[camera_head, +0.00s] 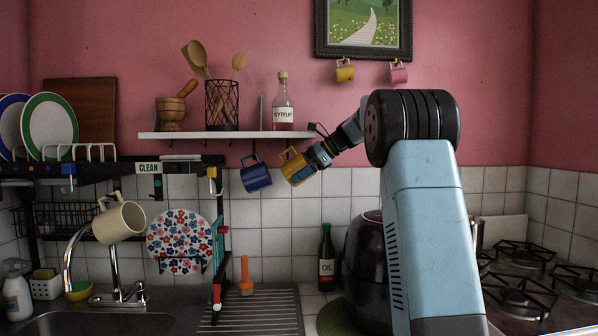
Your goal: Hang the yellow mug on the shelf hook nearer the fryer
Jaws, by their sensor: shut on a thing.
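The yellow mug (292,165) is tilted just under the right part of the white shelf (225,135). My gripper (309,165) reaches it from the right and is shut on it, covering part of its right side. The mug's handle is at its upper left, close below the shelf edge. I cannot tell whether the handle touches a hook. A blue mug (257,177) hangs by its handle under the shelf, just left of the yellow mug. The dark fryer (362,265) stands on the counter to the lower right, partly hidden by my arm.
On the shelf are a syrup bottle (283,108), a wire utensil holder (221,105) and a mortar (171,112). Smaller mugs hang below a picture (320,40). A dish rack (110,170) with a cream mug (119,219) is left. An oil bottle (326,257) stands beside the fryer.

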